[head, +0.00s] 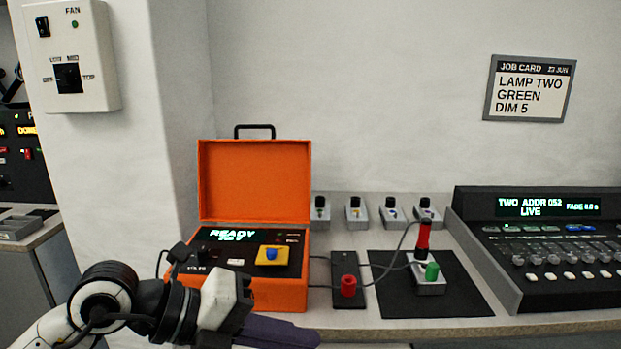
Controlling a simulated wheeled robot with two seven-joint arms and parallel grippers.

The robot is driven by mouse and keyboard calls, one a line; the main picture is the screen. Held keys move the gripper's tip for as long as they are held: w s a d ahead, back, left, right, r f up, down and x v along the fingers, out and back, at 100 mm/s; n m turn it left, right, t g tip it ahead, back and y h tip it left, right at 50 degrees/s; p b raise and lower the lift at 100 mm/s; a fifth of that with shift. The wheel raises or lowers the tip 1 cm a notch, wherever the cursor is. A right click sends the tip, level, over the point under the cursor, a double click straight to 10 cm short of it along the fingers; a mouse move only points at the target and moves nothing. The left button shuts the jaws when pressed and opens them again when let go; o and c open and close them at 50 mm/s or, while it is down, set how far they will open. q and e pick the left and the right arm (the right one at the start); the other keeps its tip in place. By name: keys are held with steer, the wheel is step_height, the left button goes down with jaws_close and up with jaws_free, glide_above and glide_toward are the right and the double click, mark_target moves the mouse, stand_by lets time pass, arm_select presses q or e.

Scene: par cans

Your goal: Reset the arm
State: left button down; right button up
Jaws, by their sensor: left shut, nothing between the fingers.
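My left arm comes in from the lower left. My left gripper (312,339) is shut and empty, its dark fingers pointing right, low in front of the orange case and the counter's front edge. The orange case (255,185) stands with its lid up; its screen reads READY, and a yellow block with a blue knob (271,254) is on its panel. The gripper hides part of the case's lower left front. My right gripper is not in view.
A black plate with a red knob (348,286) and a dark mat (390,300) with a red-handled, green-knobbed device (432,272) lie right of the case. A lighting console (540,245) stands at far right. Several small boxes line the wall. A job card (529,88) reads LAMP TWO GREEN DIM 5.

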arm_select(q)
steer(key=s+d+r+n+g+h, duration=0.1)
steer(key=s+d+r+h, duration=0.3)
steer(key=d+h, duration=0.15)
steer(key=w+a+f+n+t+y+p, duration=0.1)
steer(key=w+a+f+n+t+y, duration=0.15)
steer(key=a+n+t, duration=0.55)
steer(key=w+a+f+n+t+y+p, duration=0.15)
steer(key=w+n+t, duration=0.35)
steer(key=n, duration=0.7)
steer(key=s+a+f+n+y+p, duration=0.1)
steer(key=s+a+f+n+y, duration=0.25)
steer(key=f, duration=0.55)
steer(key=s+a+f+n+y, duration=0.2)
steer(key=a+f+n+y, duration=0.25)
steer(key=f, duration=0.45)
steer(key=s+a+f+n+g+y, duration=0.1)
steer(key=s+f+n+g+y, duration=0.1)
steer(key=s+f+g, duration=0.5)
steer(key=s+f, duration=0.6)
steer(key=f, duration=0.1)
steer(key=shift+s+a+f+n+p, duration=0.15)
steer(key=shift+s+a+n+p, duration=0.2)
steer(key=shift+s+a+n, duration=0.05)
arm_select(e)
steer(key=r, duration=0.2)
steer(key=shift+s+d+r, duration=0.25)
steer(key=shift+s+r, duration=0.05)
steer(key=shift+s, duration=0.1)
